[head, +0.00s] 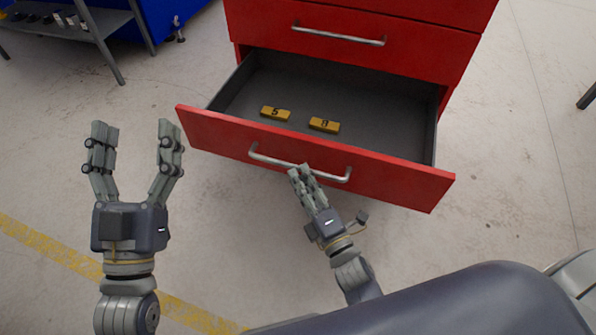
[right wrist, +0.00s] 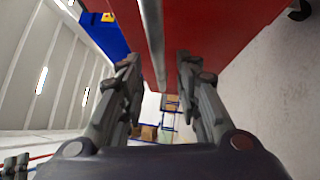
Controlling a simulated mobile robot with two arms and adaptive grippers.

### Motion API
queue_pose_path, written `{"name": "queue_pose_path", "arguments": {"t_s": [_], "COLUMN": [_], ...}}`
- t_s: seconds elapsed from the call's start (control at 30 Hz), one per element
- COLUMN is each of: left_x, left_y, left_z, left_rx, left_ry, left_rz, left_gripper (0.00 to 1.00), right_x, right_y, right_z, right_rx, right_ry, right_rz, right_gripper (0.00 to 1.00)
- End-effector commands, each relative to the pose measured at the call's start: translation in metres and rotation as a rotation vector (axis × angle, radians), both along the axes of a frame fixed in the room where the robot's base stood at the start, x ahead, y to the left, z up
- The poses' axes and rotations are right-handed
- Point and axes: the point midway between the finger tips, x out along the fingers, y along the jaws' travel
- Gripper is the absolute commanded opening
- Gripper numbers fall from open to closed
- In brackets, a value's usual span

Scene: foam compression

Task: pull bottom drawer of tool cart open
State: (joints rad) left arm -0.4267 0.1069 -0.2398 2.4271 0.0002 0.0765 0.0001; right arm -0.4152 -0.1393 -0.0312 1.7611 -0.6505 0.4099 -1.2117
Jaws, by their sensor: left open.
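The bottom drawer (head: 320,161) of the red tool cart (head: 440,40) is pulled far out in the head view, with its grey inside showing. Its silver handle (head: 262,157) is on the red front. My right gripper (head: 300,172) is at the handle, near its middle. In the right wrist view, the handle bar (right wrist: 152,35) runs between the fingers of my right gripper (right wrist: 158,62), which stand apart with gaps beside the bar. Whether a finger touches it is unclear. My left gripper (head: 134,135) is open and empty, left of the drawer front.
Two yellow blocks with dark number labels, one block (head: 275,114) and another (head: 324,125), lie in the drawer. The drawer above (head: 360,50) is shut. A grey shelf (head: 70,25) stands at the upper left.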

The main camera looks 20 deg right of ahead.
Motion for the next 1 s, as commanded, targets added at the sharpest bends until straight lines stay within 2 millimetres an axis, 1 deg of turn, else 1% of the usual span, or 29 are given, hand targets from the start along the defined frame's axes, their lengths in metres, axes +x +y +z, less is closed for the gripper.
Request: {"name": "queue_pose_path", "arguments": {"t_s": [0.03,0.2,0.3,0.4,0.5,0.6,1.0], "left_x": [0.000,0.000,0.000,0.000,0.000,0.000,0.000], "left_y": [0.000,0.000,0.000,0.000,0.000,0.000,0.000], "left_z": [0.000,0.000,0.000,0.000,0.000,0.000,0.000], "left_rx": [0.000,0.000,0.000,0.000,0.000,0.000,0.000], "left_ry": [0.000,0.000,0.000,0.000,0.000,0.000,-0.001], "left_rz": [0.000,0.000,0.000,0.000,0.000,0.000,0.000], "left_gripper": [0.69,0.69,0.69,0.69,0.69,0.69,0.69], "right_x": [-0.013,-0.049,-0.066,-0.078,-0.086,-0.088,-0.088], "right_y": [-0.002,-0.010,-0.013,-0.016,-0.018,-0.018,-0.018], "right_z": [-0.003,-0.008,-0.011,-0.012,-0.013,-0.013,-0.013], "right_rx": [0.001,0.000,-0.001,-0.001,0.000,0.000,0.000], "right_ry": [0.005,0.005,0.005,0.003,0.002,0.001,0.001], "right_rz": [0.000,-0.002,-0.001,0.000,-0.001,-0.001,0.000], "right_gripper": [0.31,0.31,0.31,0.31,0.31,0.31,0.31]}}
